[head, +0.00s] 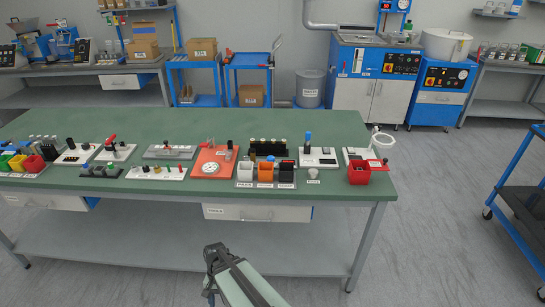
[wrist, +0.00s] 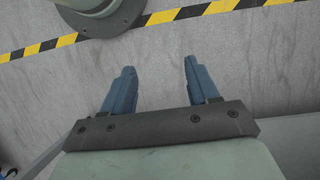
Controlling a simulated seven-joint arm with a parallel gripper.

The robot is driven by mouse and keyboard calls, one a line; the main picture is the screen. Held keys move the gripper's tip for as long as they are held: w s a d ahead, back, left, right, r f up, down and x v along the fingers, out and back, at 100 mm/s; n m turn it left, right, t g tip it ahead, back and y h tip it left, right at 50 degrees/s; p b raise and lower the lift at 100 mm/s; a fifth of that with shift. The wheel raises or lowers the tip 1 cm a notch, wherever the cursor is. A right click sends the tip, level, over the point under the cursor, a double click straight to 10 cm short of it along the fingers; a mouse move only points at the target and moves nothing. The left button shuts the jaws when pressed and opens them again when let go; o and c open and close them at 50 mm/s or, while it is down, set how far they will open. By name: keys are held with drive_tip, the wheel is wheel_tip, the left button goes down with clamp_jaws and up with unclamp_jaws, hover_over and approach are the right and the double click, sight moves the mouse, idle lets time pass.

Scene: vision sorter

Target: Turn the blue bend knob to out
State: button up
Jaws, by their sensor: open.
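A small upright blue knob or handle (head: 308,137) stands at the back of a white-and-black panel unit (head: 318,158) on the right part of the green bench. It is too small to read any marking or tell its setting. My gripper (wrist: 159,66) is open and empty in the wrist view, above grey floor. It is away from the bench parts, which do not show in that view.
The green bench (head: 180,118) holds several fixtures. Coloured bins (head: 265,172) stand before the black rack. Black-and-yellow tape (wrist: 50,45) marks the floor. A blue cart (head: 518,168) stands right.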

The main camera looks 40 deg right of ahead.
drive_tip(key=w+d+r+m+t+y, duration=0.1)
drive_tip(key=w+d+r+m+t, duration=0.2)
drive_tip(key=w+r, duration=0.35)
drive_tip(key=w+d+r+m, duration=0.3)
drive_tip(key=w+d+r, duration=0.2)
drive_tip(key=r, duration=0.3)
wheel_tip(320, 180, up, 28)
drive_tip(key=r+m+t+h, duration=0.15)
drive_tip(key=m+t, duration=0.35)
drive_tip(key=m, duration=1.3)
hover_over(271, 157)
drive_tip(key=s+d, duration=0.1)
drive_tip(key=s, duration=0.5)
drive_tip(key=f, duration=0.1)
drive_tip(key=shift+h, duration=0.45)
drive_tip(key=x, duration=1.3)
drive_tip(key=shift+d+f, duration=0.15)
drive_tip(key=shift+f, duration=0.2)
drive_tip(key=c, duration=1)
drive_tip(key=shift+c, duration=0.2)
